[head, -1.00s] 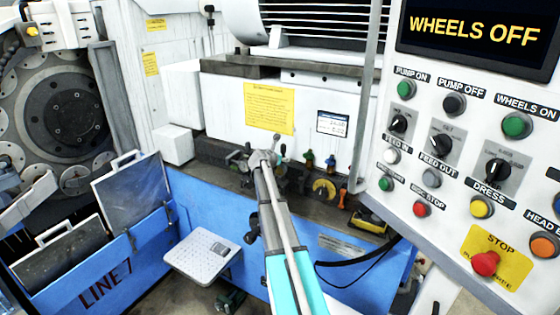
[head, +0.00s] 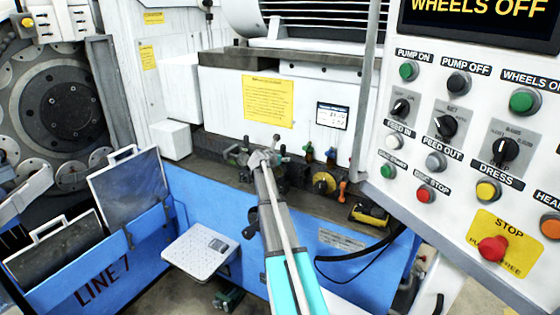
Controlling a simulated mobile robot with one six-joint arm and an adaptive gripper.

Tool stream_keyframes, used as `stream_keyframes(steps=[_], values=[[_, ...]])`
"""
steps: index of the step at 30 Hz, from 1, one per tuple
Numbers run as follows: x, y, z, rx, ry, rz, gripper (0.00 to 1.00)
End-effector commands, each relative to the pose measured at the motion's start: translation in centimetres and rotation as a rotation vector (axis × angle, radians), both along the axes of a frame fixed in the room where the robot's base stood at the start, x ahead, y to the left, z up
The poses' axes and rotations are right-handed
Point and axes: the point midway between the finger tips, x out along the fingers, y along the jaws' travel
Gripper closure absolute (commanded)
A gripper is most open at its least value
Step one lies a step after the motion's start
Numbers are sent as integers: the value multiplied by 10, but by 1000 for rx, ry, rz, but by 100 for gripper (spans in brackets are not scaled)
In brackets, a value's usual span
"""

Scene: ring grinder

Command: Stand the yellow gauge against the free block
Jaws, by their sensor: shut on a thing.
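My gripper (head: 260,158) is at the machine's dark ledge, at the far end of my arm. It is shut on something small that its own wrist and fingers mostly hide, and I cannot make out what. A round yellow gauge-like piece with a dark centre (head: 324,182) stands on the ledge to the right of my gripper, apart from it. I cannot tell which of the dark parts around my gripper is the free block.
Small green-topped pieces (head: 309,152) and an orange piece (head: 342,190) stand on the ledge. A yellow-and-black device (head: 370,213) lies nearer the front edge. The control panel (head: 470,150) fills the right. A white scale-like tray (head: 200,252) juts out below left.

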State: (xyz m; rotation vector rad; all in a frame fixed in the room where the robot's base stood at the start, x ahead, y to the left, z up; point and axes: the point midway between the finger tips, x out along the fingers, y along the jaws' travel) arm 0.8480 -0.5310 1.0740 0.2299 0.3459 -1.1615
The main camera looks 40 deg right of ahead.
Motion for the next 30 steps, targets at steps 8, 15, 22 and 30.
stream_keyframes(steps=[8,15,22,30], values=[[0,0,1,-3,0,2,100],[0,0,-1,0,0,0,21],[0,0,-1,0,0,0,7],[0,0,-1,0,0,0,7]])
